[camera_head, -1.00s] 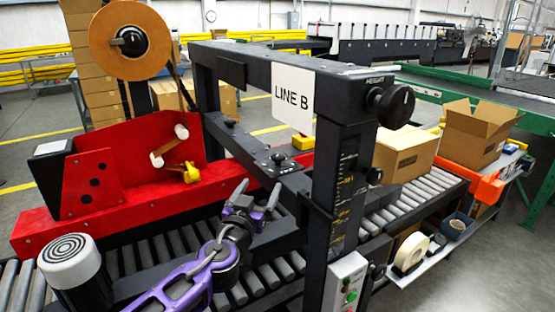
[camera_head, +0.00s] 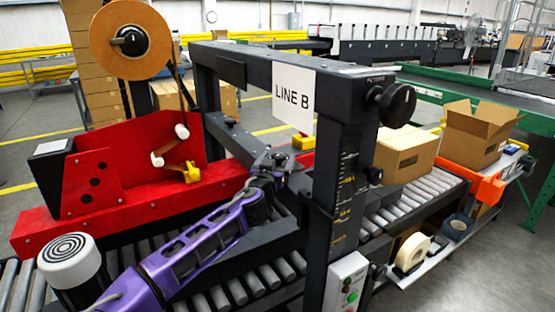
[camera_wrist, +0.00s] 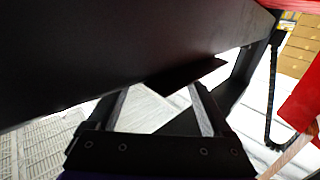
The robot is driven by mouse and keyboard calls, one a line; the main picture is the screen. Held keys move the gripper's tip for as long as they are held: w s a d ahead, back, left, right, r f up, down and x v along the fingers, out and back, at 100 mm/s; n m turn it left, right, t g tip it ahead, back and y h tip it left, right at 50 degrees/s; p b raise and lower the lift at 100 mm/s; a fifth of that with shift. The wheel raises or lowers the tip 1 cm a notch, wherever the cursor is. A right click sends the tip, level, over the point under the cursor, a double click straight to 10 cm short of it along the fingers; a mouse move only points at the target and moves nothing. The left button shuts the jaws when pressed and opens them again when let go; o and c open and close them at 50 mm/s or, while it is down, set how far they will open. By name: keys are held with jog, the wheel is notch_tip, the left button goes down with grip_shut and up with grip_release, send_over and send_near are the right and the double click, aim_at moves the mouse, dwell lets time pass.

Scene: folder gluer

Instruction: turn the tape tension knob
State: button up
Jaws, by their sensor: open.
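A black knob (camera_head: 131,41) sits at the hub of the brown tape roll (camera_head: 104,42), above the red tape head (camera_head: 140,148). Another black knob (camera_head: 398,105) sits at the top right of the machine's column, beside a small label. I cannot read in these frames which knob sets tape tension. My gripper (camera_head: 274,160) is at the dark crossbar, in front of its small control plate, which it largely hides. In the wrist view my gripper (camera_wrist: 165,104) has its fingers apart and nothing visible between them; a large dark beam (camera_wrist: 110,50) fills the upper view close by.
A white-topped black cylinder (camera_head: 69,260) stands front left. Rollers (camera_head: 240,291) run below my arm. A closed carton (camera_head: 405,152) stands on the rollers to the right.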

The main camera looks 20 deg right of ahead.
jog(key=shift+w, duration=0.1)
grip_shut()
dwell(0.4)
jog(key=shift+h, duration=0.3)
